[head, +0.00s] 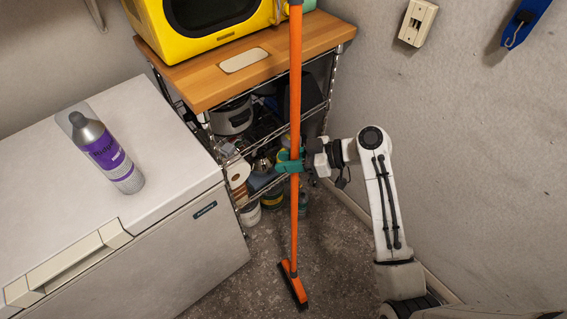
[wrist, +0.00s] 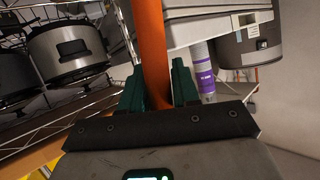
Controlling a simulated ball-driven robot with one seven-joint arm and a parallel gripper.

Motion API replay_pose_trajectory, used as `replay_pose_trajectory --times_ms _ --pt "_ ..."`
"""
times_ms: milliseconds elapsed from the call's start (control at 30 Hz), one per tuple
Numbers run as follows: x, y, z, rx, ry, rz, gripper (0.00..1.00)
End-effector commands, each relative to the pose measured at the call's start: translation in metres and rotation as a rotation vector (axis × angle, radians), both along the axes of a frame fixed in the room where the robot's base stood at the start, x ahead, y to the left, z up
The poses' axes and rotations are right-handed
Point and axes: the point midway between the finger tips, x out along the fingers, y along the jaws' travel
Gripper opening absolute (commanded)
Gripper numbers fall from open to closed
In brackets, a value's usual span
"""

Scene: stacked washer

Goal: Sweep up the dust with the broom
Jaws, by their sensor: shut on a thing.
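The broom (head: 294,110) has a long orange handle and stands nearly upright in the head view. Its small orange head with dark bristles (head: 294,287) is at the floor. My gripper (head: 290,162) has green fingers shut around the handle at about mid-height. In the wrist view the handle (wrist: 152,50) passes between the green fingers of my gripper (wrist: 158,88). The floor (head: 262,265) is dark and speckled. I cannot make out dust from its speckles.
A white chest freezer (head: 160,190) stands at left with a purple and silver spray can (head: 106,155) on it. A wire shelf with a wooden top (head: 225,80) holds a yellow microwave (head: 205,30). A grey wall (head: 480,150) is at right. Open floor is narrow.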

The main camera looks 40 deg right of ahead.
Motion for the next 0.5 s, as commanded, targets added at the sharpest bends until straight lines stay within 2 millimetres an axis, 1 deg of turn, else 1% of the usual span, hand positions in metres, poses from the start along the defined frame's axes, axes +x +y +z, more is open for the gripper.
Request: replay_pose_trajectory --times_ms 33,200,500 --pt "-0.001 -0.007 -0.005 -0.009 0.007 -0.002 0.0" --pt "0.0 -0.022 -0.004 -0.021 0.006 -0.002 0.0" --pt "0.001 -0.025 -0.001 -0.024 0.002 -0.001 0.0"
